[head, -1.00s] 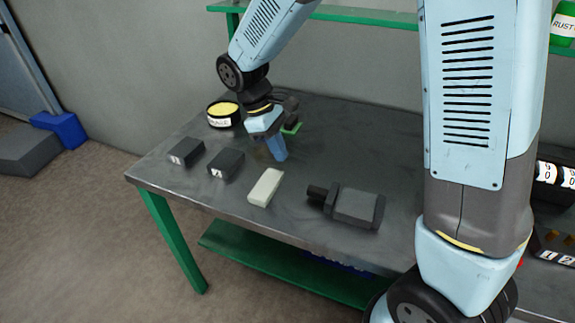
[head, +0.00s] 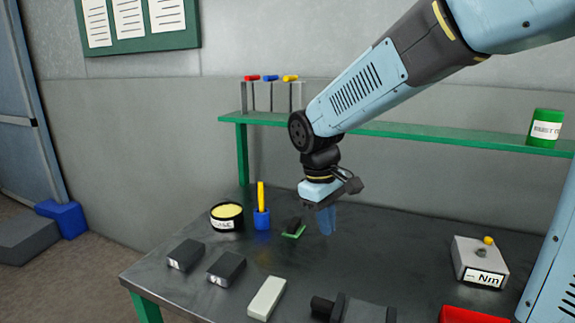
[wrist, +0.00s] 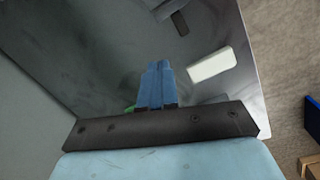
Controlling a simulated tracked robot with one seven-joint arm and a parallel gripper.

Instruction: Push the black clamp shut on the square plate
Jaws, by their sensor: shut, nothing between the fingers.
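A small black clamp (head: 293,224) sits on a small green square plate (head: 293,233) on the dark table in the head view. The clamp looks tilted up at an angle, but it is too small to tell how far. My gripper (head: 327,231) is shut and empty, with its blue fingers pointing down just right of the plate, apart from it in the picture. In the wrist view my gripper (wrist: 156,66) is also shut. A green edge of the plate (wrist: 130,108) shows left of the fingers; the clamp is hidden there.
A blue holder with a yellow stick (head: 262,218) and a round tin (head: 227,216) stand left of the plate. Two black blocks (head: 226,268), a cream block (head: 266,298) and a dark vise-like tool (head: 365,311) lie nearer. A box marked Nm (head: 480,262) stands right.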

